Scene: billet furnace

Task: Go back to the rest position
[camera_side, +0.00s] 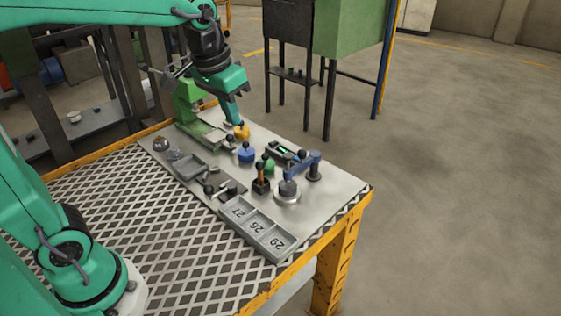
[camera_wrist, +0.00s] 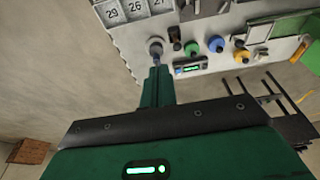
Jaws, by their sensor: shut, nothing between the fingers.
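My gripper (camera_side: 237,121) is shut and empty, pointing down over the far part of the work plate in the side view. Its tip is close to a yellow knobbed piece (camera_side: 241,132); I cannot tell whether they touch in that view. In the wrist view my gripper (camera_wrist: 157,70) shows as a dark green finger reaching up toward the plate, with the yellow piece (camera_wrist: 241,56) apart from it to the right. A blue knobbed piece (camera_side: 247,155) and a green one (camera_side: 268,166) stand nearer on the plate.
A numbered tray (camera_side: 258,232) lies at the plate's near edge. A blue arm-like stand (camera_side: 314,168) and a round silver base (camera_side: 287,197) stand at the right. A green machine (camera_side: 187,103) stands at the back left. The patterned tabletop (camera_side: 120,220) is bare at the left.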

